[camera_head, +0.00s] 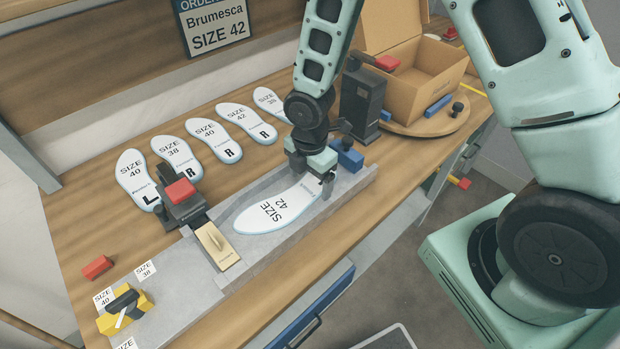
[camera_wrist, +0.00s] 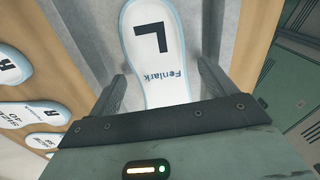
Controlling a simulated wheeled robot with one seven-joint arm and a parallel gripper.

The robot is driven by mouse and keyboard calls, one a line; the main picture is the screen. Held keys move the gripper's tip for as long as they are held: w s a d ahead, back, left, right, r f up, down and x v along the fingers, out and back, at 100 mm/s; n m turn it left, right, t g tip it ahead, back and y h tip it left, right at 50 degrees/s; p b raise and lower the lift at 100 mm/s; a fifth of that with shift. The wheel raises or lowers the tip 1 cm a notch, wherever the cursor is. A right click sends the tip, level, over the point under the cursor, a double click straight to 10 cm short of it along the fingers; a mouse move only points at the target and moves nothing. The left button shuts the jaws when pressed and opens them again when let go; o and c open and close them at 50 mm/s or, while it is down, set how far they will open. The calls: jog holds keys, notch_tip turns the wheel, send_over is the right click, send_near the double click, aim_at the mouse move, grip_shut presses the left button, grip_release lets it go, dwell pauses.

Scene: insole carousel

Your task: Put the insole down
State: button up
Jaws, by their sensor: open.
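A white insole with a pale blue edge, marked SIZE 42 (camera_head: 275,212), lies flat in the shallow recess of the grey fixture (camera_head: 225,212). In the wrist view the same insole (camera_wrist: 155,45) shows the letter L and the word Fenlark. My gripper (camera_head: 310,178) is over the insole's right end. Its fingers (camera_wrist: 160,90) stand apart on either side of the insole, with a gap visible along the right finger. The insole's near end is hidden under the gripper body.
Several other insoles (camera_head: 215,140) lie in a row on the wooden table behind the fixture. A black clamp with a red top (camera_head: 181,200) stands left of the recess. A black post (camera_head: 362,103), a blue block (camera_head: 347,155) and an open cardboard box (camera_head: 425,75) are at the right.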

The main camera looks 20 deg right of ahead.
notch_tip(320, 180, up, 11)
jog(key=s+a+r+m, duration=0.3)
jog(key=s+r+m, duration=0.2)
jog(key=s, duration=0.5)
jog(key=s+a+r+m, duration=0.3)
jog(key=s+r+m, duration=0.1)
jog(key=s+m, duration=0.5)
jog(key=shift+s+a+r+m+y, duration=0.15)
jog(key=shift+s+r+m+y, duration=0.2)
jog(key=shift+s, duration=0.2)
